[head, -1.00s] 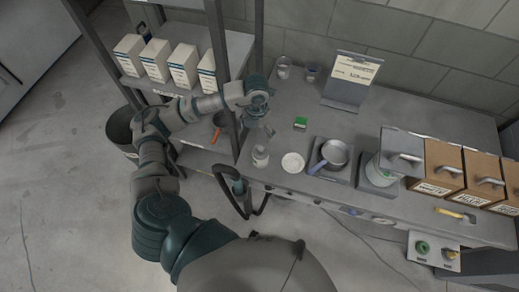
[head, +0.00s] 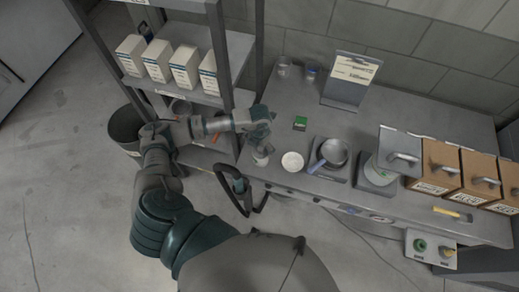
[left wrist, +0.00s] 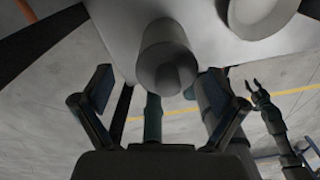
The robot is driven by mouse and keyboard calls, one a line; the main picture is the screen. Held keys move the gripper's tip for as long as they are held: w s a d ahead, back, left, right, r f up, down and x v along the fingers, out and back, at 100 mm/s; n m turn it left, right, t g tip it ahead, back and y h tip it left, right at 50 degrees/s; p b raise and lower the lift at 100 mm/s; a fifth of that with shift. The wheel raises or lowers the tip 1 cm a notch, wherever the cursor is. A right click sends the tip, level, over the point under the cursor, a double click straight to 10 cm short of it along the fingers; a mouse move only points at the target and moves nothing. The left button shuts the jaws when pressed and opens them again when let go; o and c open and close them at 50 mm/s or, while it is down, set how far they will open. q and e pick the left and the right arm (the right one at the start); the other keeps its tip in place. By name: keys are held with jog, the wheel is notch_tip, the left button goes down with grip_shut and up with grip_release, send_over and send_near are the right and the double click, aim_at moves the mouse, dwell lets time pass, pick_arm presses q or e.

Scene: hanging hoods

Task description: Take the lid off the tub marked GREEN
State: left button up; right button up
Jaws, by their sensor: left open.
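I cannot read GREEN on any container in these views. My left gripper (head: 261,142) is open above a small pale jar (head: 261,159) at the bench's front left, and hides its top. In the left wrist view the jar is a grey cylinder (left wrist: 166,62) beyond and between the parted fingers, with no visible grip on it.
A white dish (head: 292,162), a pan (head: 333,153) and a small green block (head: 300,123) are right of the jar. A sign stand (head: 348,88) is behind. A shelf rack (head: 226,95) with white boxes is close left of my arm.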

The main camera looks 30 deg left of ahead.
pick_arm(q)
jog(key=shift+s+d+r, duration=0.1)
jog(key=shift+d+r, duration=0.05)
jog(key=shift+d, duration=0.45)
jog(key=c, duration=1.3)
jog(key=shift+s, duration=0.1)
jog(key=shift+c, duration=0.8)
jog(key=shift+a, duration=0.1)
jog(key=shift+c, duration=0.2)
